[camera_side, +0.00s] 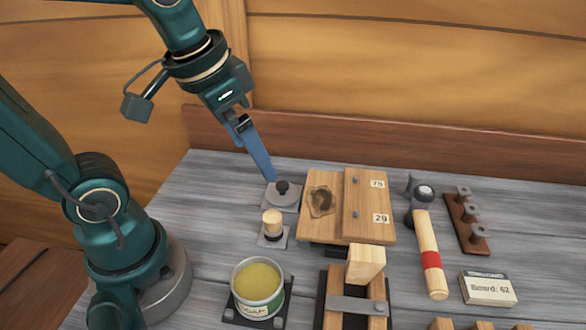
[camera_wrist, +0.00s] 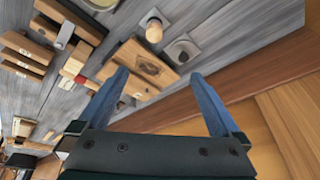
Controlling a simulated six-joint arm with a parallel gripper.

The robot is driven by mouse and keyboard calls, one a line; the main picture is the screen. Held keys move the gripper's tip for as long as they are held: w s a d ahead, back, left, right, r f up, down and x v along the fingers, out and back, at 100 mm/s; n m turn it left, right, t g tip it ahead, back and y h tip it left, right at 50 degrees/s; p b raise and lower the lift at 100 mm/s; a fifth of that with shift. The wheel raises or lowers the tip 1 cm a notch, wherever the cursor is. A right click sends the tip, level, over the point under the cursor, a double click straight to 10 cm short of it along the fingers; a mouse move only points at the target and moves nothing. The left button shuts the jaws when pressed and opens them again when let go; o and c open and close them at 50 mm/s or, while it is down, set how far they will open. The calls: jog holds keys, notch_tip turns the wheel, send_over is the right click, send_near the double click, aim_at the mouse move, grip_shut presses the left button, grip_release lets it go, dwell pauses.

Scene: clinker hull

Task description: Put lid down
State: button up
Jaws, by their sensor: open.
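The lid (camera_side: 283,193), a grey disc with a dark knob, lies flat on a square grey pad (camera_side: 293,207) at the back left of the bench. It also shows in the wrist view (camera_wrist: 182,51), right of centre near the top. My gripper (camera_side: 271,177) points down just behind and above the lid, apart from it as far as I can tell. In the wrist view my gripper (camera_wrist: 160,73) has its two blue fingers spread wide with nothing between them. An uncovered round tin (camera_side: 258,284) with yellowish contents stands at the front on a dark plate.
A wooden-topped stopper (camera_side: 272,222) stands on a pad between lid and tin. Right of the lid are wooden boards (camera_side: 348,205) marked 75 and 29. Further right are a hammer (camera_side: 428,245), a peg rack (camera_side: 467,222) and a box (camera_side: 488,289). A clamped block (camera_side: 366,265) stands in front.

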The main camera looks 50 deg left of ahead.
jog(key=shift+n+t, duration=0.3)
jog(key=shift+t, duration=0.4)
jog(key=s, duration=0.1)
jog(key=s+d+f, duration=0.1)
jog(key=s, duration=0.1)
jog(key=shift+s+d+f, duration=0.25)
jog(key=shift+s, duration=0.1)
